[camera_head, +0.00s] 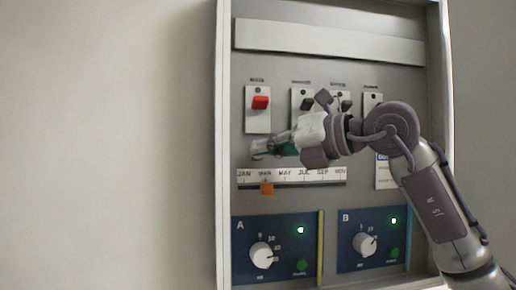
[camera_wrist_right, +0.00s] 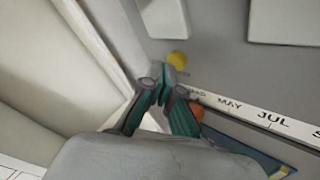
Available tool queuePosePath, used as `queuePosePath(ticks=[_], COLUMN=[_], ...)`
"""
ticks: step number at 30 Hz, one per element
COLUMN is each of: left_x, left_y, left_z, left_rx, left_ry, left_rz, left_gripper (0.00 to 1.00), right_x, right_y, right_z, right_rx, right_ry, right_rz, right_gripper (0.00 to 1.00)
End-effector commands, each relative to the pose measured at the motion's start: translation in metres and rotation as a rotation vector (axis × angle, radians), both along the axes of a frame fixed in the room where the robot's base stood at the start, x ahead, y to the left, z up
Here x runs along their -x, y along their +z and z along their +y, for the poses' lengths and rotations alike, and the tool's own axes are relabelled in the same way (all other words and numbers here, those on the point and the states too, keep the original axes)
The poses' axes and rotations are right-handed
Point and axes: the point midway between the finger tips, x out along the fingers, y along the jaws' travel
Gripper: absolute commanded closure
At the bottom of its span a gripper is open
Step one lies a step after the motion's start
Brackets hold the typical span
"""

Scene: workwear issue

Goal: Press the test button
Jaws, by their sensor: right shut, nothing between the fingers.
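A small round yellow button (camera_wrist_right: 178,59) shows on the grey panel in the right wrist view, above the month scale; its label is too blurred to read. It is hidden behind my right gripper in the head view. My right gripper (camera_head: 256,150) is shut and empty, pointing left across the panel under the red switch. In the right wrist view its joined fingertips (camera_wrist_right: 167,74) are just beside the button, to its lower left. I cannot tell whether they touch it. My left gripper is not in view.
A red switch (camera_head: 261,103) and several dark switches sit above. The month scale (camera_head: 290,176) with an orange slider (camera_head: 266,189) is just below my gripper. Blue modules with knobs, A (camera_head: 262,255) and B (camera_head: 364,244), are lower. The panel has a raised white left edge (camera_head: 223,200).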

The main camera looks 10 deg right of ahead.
Motion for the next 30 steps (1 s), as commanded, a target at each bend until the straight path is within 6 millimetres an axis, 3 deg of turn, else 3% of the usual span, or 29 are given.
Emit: queuePosePath(ticks=[30], left_x=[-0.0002], left_y=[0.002], left_z=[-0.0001], left_rx=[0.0], left_ry=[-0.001], left_rz=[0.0], left_gripper=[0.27], right_x=[-0.0063], right_y=[-0.0006], right_z=[-0.0001], right_rx=[-0.001], right_ry=[-0.001], right_rz=[-0.001], right_gripper=[1.0])
